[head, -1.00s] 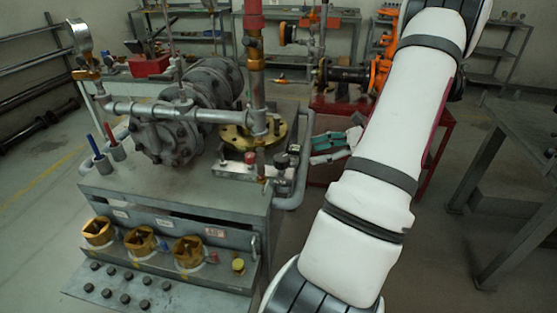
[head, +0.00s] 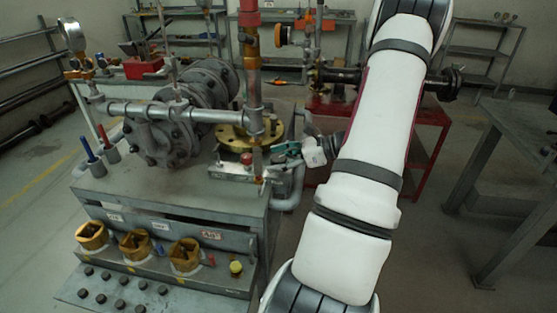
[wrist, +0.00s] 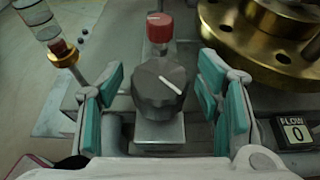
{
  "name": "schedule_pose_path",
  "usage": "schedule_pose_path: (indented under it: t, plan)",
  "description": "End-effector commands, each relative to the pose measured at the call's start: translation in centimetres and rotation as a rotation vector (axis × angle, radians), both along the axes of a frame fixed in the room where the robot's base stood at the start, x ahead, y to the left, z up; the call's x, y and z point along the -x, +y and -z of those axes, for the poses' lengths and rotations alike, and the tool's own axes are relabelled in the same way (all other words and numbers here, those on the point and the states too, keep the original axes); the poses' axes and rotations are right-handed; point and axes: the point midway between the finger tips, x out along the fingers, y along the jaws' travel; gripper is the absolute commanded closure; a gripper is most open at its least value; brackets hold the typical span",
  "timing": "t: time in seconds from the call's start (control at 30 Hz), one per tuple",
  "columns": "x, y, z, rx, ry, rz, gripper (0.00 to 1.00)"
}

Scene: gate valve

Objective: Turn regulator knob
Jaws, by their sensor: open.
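A dark grey faceted knob (wrist: 159,90) with a white pointer line stands on a grey block in the wrist view. Its line points toward the lower right of the picture. My gripper (wrist: 163,80) is open, with teal-padded fingers to the left and right of this knob. Gaps show on both sides, so the fingers appear apart from it. In the head view my gripper (head: 288,151) is at the right end of the metal rig, and it largely hides the dark knob there. A smaller red knob (wrist: 160,27) stands just beyond the dark one; it also shows in the head view (head: 247,160).
A brass flange (wrist: 265,35) is close to the right finger. A flow display (wrist: 294,132) reads 0 at the right. A glass tube with a brass fitting (wrist: 62,54) stands at the left. In the head view a vertical pipe (head: 253,90) rises beside the gripper.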

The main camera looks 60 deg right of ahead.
Motion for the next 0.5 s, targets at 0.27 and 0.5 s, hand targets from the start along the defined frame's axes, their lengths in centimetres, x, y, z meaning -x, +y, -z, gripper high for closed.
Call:
schedule_pose_path:
  t: [0.27, 0.5]
  plan:
    - [0.02, 0.00, -0.01, 0.000, 0.000, 0.000, 0.88]
    - [0.01, -0.01, -0.09, 0.001, 0.000, -0.027, 0.89]
